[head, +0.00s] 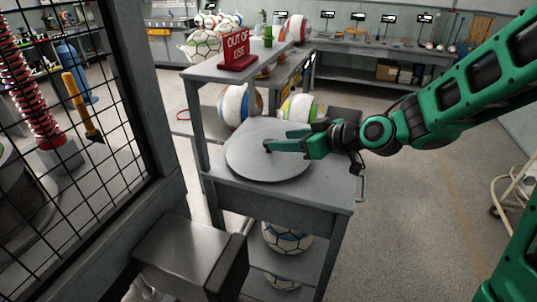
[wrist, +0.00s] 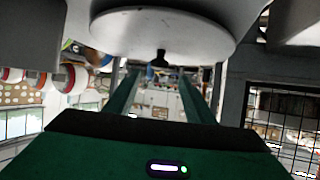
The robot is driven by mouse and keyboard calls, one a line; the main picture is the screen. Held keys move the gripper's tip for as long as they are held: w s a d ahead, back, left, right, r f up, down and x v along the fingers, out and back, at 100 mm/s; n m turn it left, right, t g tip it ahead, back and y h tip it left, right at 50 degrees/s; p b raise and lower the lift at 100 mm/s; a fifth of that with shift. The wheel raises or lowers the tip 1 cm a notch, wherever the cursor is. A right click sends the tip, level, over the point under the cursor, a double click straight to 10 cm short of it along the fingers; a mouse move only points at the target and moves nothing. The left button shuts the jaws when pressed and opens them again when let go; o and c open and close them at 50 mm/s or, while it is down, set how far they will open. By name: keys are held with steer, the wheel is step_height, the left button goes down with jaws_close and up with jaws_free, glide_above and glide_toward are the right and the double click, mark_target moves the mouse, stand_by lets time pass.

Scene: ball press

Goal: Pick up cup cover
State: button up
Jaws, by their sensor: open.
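The cup cover (head: 252,165) is a wide, flat grey disc with a small dark knob (head: 267,147). It lies on the top of a grey metal cart. In the wrist view the cover (wrist: 205,35) appears upside down at the top, with its knob (wrist: 160,58) lined up with the gap between my fingers. My green gripper (head: 279,143) is over the disc, reaching in from the right with its fingertips at the knob. In the wrist view my gripper (wrist: 159,78) has its fingers apart. I cannot tell how deep the knob sits between them.
The cart's upper shelf (head: 215,72) behind holds balls and a red "OUT OF USE" sign (head: 236,50). Two balls (head: 240,104) (head: 302,108) sit just behind the disc. A mesh cage (head: 80,130) stands at left. Open floor (head: 420,220) lies to the right.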

steer(key=shift+d+f+x, duration=0.1)
steer(key=shift+f+x, duration=0.05)
steer(key=shift+x, duration=1.8)
steer(key=shift+d+f+x, duration=0.1)
steer(key=shift+x, duration=1.85)
steer(key=shift+r, duration=0.1)
jaws_close()
